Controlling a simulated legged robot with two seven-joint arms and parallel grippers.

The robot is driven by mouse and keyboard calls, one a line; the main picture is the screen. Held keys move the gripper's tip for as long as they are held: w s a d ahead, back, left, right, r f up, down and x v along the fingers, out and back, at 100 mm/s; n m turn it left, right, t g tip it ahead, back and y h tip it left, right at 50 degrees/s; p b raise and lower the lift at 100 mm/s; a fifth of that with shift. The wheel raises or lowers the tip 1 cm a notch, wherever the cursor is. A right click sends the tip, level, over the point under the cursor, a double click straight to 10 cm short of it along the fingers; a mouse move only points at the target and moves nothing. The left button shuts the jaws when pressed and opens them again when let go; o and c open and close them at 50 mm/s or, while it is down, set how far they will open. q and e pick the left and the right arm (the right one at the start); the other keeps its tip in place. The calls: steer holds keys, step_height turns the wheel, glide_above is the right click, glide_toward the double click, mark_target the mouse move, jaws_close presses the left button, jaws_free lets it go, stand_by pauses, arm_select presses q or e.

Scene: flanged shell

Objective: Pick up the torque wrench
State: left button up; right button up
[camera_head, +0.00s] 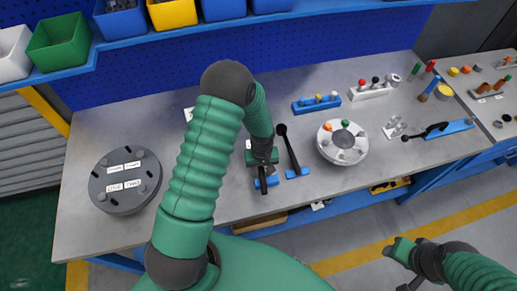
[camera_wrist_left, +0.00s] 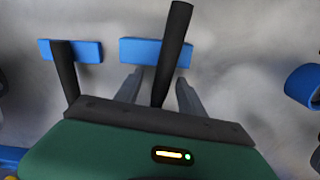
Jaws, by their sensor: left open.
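My left gripper (camera_head: 263,167) is above the bench, over a black-shafted tool in a blue holder (camera_head: 266,182), which looks like the torque wrench (camera_head: 264,189). My arm hides part of it in the head view. In the left wrist view, the wrench's black shaft (camera_wrist_left: 173,45) runs between the two spread grey fingers of the gripper (camera_wrist_left: 158,80), above the blue holder (camera_wrist_left: 130,50). The fingers are apart, and contact cannot be told. My right gripper (camera_head: 402,250) is at the lower right, away from the bench; its fingers are unclear.
A second black-handled tool (camera_head: 289,148) stands close to the right in its own blue block (camera_head: 297,173). A round white fixture (camera_head: 342,142) is farther right. A dark flanged disc (camera_head: 125,180) lies at left. Coloured bins (camera_head: 58,43) line the shelf behind.

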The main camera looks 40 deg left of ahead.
mark_target(261, 168)
arm_select(q)
steer(key=shift+r, duration=0.1)
jaws_close()
stand_by(0.4)
steer(key=shift+w+r, duration=0.1)
steer(key=shift+r, duration=0.5)
step_height(261, 168, up, 2)
steer(key=shift+r+b, duration=0.1)
steer(key=shift+b, duration=0.35)
steer(key=s+d+r+b, duration=0.1)
steer(key=s+d+b, duration=0.1)
steer(key=s+d, duration=0.7)
steer(key=s, duration=0.4)
steer(key=shift+s+r+b, duration=0.25)
steer(key=shift+r+b, duration=0.1)
steer(key=shift+b, duration=0.05)
steer(key=c, duration=0.6)
jaws_free()
jaws_close()
